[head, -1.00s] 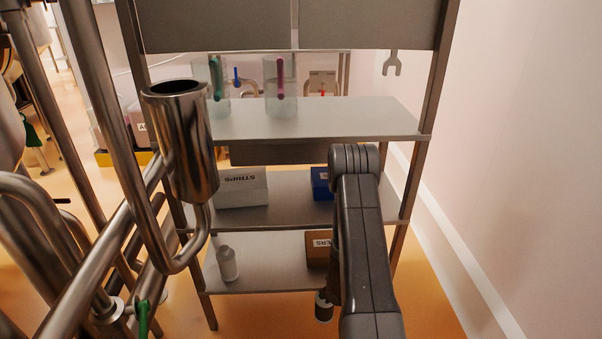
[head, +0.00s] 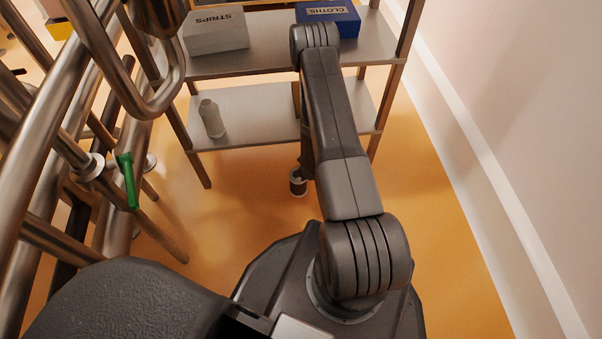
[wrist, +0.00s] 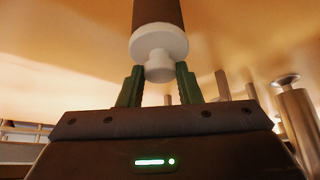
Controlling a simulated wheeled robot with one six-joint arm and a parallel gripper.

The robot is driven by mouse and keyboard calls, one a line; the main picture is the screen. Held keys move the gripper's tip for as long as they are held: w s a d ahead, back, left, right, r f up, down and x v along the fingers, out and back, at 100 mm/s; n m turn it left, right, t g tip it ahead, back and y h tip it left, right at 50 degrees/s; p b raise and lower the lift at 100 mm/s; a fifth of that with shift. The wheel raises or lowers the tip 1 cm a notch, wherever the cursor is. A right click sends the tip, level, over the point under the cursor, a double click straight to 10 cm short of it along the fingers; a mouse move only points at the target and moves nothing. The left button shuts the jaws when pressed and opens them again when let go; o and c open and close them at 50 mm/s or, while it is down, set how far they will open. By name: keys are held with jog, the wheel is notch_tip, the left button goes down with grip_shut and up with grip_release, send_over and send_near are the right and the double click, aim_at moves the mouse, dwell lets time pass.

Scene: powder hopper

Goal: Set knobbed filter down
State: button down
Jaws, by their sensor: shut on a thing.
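The knobbed filter has a brown cylindrical body (wrist: 158,14), a white collar and a white knob. In the wrist view my gripper (wrist: 159,76) has its green fingers on both sides of the knob and is shut on it. The body extends away from the fingers. In the head view my arm hides most of the gripper. A small brown cylinder with a pale rim (head: 297,182) shows below the arm, against the orange floor; it looks like the held filter. Whether it touches anything below cannot be told.
A steel shelf rack (head: 245,104) stands ahead. It carries a white STRIPS box (head: 216,36), a blue CLOTHS box (head: 329,20) and a pale bottle (head: 211,118). Steel pipes with a green handle (head: 128,180) crowd the left. A wall is at right; orange floor is open between.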

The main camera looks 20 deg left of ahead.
aim_at(298, 181)
jog(key=shift+f+b, duration=0.6)
jog(key=shift+f, duration=1.45)
jog(key=shift+f, duration=0.15)
jog(key=c, duration=1)
grip_release()
jog(key=shift+c, duration=0.2)
